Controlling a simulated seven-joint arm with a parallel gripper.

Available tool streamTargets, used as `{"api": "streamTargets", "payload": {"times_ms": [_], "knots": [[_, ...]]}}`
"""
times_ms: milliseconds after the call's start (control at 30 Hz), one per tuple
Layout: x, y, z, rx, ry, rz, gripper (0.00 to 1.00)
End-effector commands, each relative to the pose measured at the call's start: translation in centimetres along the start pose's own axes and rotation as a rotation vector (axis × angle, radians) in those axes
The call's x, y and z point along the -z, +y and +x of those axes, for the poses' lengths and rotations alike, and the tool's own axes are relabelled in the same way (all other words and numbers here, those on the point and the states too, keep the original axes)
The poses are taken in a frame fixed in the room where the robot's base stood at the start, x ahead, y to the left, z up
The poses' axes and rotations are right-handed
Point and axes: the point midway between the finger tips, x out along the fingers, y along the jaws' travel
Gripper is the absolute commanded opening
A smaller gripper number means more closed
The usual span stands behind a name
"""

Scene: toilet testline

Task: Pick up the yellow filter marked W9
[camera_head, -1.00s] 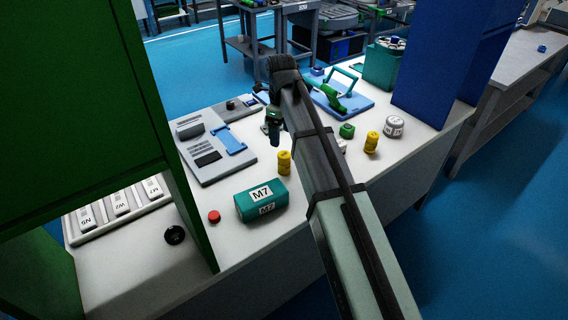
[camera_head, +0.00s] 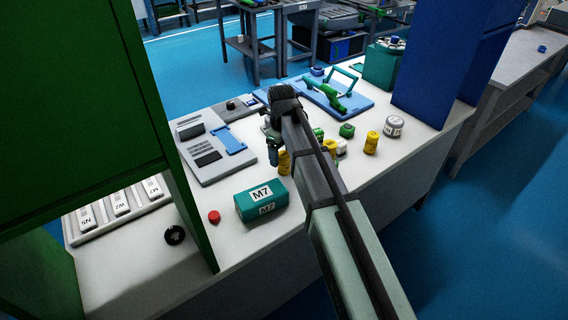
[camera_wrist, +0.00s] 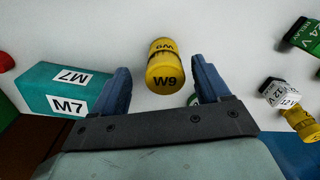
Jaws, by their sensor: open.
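The yellow filter marked W9 (camera_wrist: 164,68) stands on the white bench top in the wrist view, its W9 label facing the camera. My gripper (camera_wrist: 162,82) is open, with one blue finger on each side of the filter. A gap shows between the filter and each finger, and nothing is held. In the head view the filter (camera_head: 284,163) is partly hidden behind my gripper (camera_head: 274,158), which hangs above it.
A teal M7 box (camera_head: 262,199) lies left of the filter, close to my left finger. Right of my gripper stand a green relay (camera_wrist: 308,38), a white 12 V part (camera_wrist: 284,95) and another yellow cylinder (camera_wrist: 303,124). A red button (camera_head: 214,217) is near the bench front.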

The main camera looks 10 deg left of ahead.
Motion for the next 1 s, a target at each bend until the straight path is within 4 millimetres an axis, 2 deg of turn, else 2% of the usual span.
{"api": "streamTargets", "payload": {"times_ms": [167,533,800,1000], "knots": [[0.1,-0.1,0.7,0.0,0.0,0.0,0.76],[0.4,-0.4,4.8,-0.001,0.001,-0.001,0.76],[0.4,-0.5,5.3,0.0,0.0,-0.001,0.76],[0.4,-0.5,5.2,0.0,0.0,0.0,0.58]]}}
